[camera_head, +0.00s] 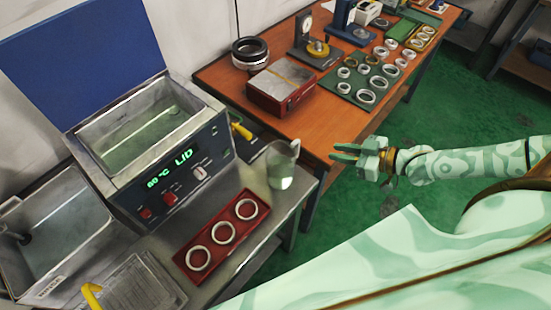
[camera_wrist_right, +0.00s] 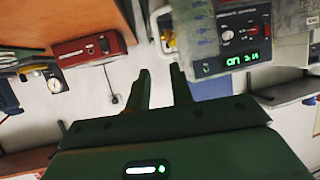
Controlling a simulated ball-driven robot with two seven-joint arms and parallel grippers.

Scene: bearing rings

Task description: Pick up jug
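The clear jug (camera_head: 282,168) stands upright near the right edge of the steel bench (camera_head: 262,244), beside the heated bath (camera_head: 160,140). In the right wrist view a translucent shape with blue scale marks, seemingly the jug (camera_wrist_right: 203,42), shows ahead, beyond the right-hand finger. My right gripper (camera_head: 333,152) is to the right of the jug, apart from it, with its fingers pointing left towards it. In the right wrist view the two green fingers (camera_wrist_right: 160,75) are apart with nothing between them. My left gripper is not in view.
A red tray (camera_head: 225,237) with three rings lies on the bench in front of the bath. A yellow-handled tool (camera_head: 241,131) is behind the jug. The wooden table (camera_head: 330,117) holds a red box (camera_head: 281,88) and several rings. Green floor lies below my right gripper.

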